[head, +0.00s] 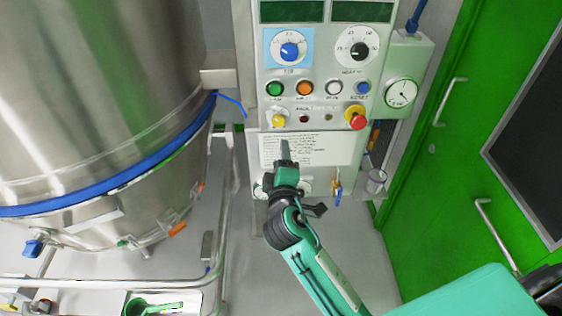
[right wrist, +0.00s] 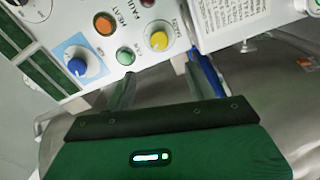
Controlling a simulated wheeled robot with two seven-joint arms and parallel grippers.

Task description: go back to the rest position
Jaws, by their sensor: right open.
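My right gripper (head: 285,148) is in front of the control panel (head: 345,104), below its row of buttons and over the white instruction sheet (head: 330,148). In the head view its fingers line up and I cannot see the gap. In the right wrist view the gripper (right wrist: 162,80) shows two fingers apart with nothing between them. Beyond them are the yellow knob (right wrist: 158,40), the green button (right wrist: 125,56) and the blue dial (right wrist: 77,67). My left gripper is not in view.
A large steel vessel (head: 100,90) with a blue band stands at the left, with a metal rail (head: 222,240) beside it. A red emergency button (head: 357,122) and a round gauge (head: 401,93) are right of the gripper. Green doors (head: 450,130) stand at the right.

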